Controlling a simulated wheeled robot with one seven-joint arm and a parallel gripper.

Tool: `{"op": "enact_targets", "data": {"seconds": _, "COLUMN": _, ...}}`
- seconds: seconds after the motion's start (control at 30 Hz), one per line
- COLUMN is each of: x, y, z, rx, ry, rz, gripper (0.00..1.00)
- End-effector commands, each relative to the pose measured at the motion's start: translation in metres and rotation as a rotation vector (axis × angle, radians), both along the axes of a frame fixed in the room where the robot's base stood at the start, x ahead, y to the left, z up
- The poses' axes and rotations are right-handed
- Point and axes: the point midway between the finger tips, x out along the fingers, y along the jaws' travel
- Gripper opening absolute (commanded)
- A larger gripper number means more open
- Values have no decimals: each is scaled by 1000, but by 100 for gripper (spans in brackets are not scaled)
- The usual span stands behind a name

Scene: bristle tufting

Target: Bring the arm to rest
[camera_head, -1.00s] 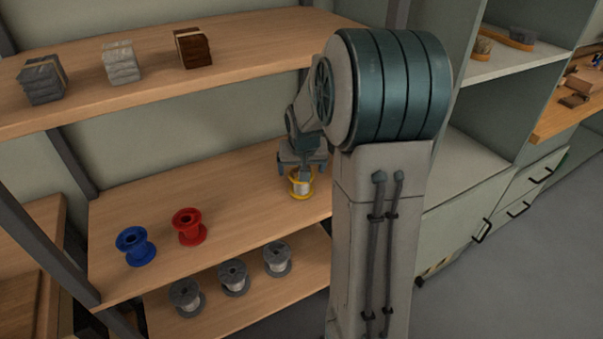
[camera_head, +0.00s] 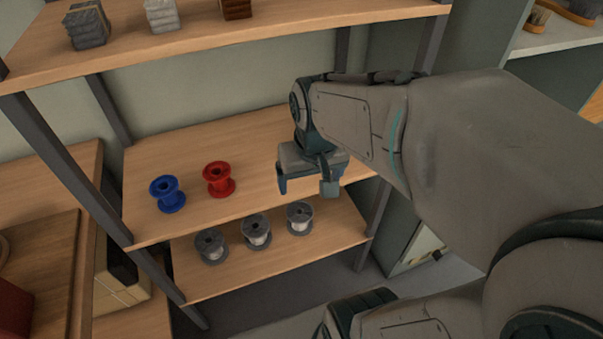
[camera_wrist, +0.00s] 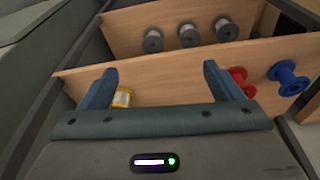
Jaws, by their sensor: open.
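My gripper (camera_head: 308,186) is open and empty in the head view, in front of the right part of the middle shelf. Its two fingers are spread apart in the wrist view (camera_wrist: 160,80), with no object held between them. A yellow-rimmed spool (camera_wrist: 122,97) stands on the middle shelf beside the left finger in the wrist view. In the head view this spool is hidden behind my gripper and arm. My arm reaches in from the right side of the head view.
The middle shelf (camera_head: 150,225) holds a blue spool (camera_head: 167,194) and a red spool (camera_head: 218,179). Several grey spools (camera_head: 256,232) stand on the shelf below. The upper shelf (camera_head: 290,25) carries bundled blocks above my gripper. A cabinet (camera_head: 548,45) stands at right.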

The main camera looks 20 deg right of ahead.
Motion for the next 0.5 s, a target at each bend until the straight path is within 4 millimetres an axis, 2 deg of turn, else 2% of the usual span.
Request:
{"op": "enact_targets", "data": {"seconds": 0.03, "x": -15, "y": 7, "z": -1, "rx": 6, "ry": 9, "rz": 27, "gripper": 86}}
{"op": "enact_targets", "data": {"seconds": 0.1, "x": -29, "y": 12, "z": -4, "rx": 14, "ry": 25, "rz": 49, "gripper": 86}}
{"op": "enact_targets", "data": {"seconds": 0.2, "x": -40, "y": 15, "z": -6, "rx": 20, "ry": 36, "rz": 67, "gripper": 86}}
{"op": "enact_targets", "data": {"seconds": 0.5, "x": -43, "y": 16, "z": -6, "rx": 22, "ry": 40, "rz": 71, "gripper": 86}}
